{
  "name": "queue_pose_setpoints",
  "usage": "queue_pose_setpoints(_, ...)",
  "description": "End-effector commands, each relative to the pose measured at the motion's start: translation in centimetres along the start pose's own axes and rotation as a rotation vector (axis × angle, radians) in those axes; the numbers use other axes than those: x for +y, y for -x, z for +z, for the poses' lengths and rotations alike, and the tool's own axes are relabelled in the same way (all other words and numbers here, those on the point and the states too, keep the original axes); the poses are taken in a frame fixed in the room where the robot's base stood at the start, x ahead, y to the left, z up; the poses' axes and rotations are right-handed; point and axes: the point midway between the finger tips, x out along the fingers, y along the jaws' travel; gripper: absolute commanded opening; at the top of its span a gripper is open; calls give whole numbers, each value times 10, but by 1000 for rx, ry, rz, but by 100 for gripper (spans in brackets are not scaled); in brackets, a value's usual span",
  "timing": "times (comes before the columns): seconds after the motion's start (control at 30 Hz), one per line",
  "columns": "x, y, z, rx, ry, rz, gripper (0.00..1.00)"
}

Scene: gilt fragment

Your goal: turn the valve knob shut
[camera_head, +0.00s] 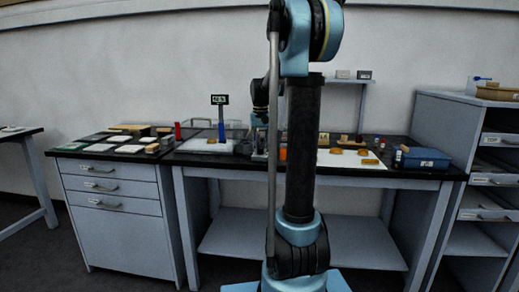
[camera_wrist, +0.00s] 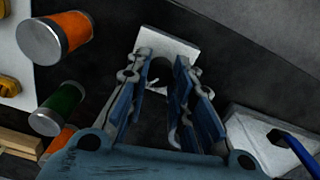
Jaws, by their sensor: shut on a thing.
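In the wrist view my gripper (camera_wrist: 163,92) points down at the dark bench top with its two blue-padded fingers standing apart. A dark rounded piece, which looks like the valve knob (camera_wrist: 160,72), sits between the fingers in front of a pale block (camera_wrist: 168,44). My gripper is shut on it, and the fingers hide much of it. Its turned angle cannot be told. In the head view my arm's column hides the gripper and the knob.
Orange (camera_wrist: 66,34) and green (camera_wrist: 60,107) cylinders lie left of the gripper. A pale block (camera_wrist: 262,140) with a blue bar (camera_wrist: 296,150) is close at right. In the head view, the bench also holds a blue bin (camera_head: 426,158) and a small display (camera_head: 220,100).

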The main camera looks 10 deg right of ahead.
Motion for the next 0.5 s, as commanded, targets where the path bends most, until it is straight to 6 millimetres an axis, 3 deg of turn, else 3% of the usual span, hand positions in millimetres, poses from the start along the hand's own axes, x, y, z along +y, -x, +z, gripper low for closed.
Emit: queue_pose_setpoints(0.5,-1,1,-4,7,446,0,0)
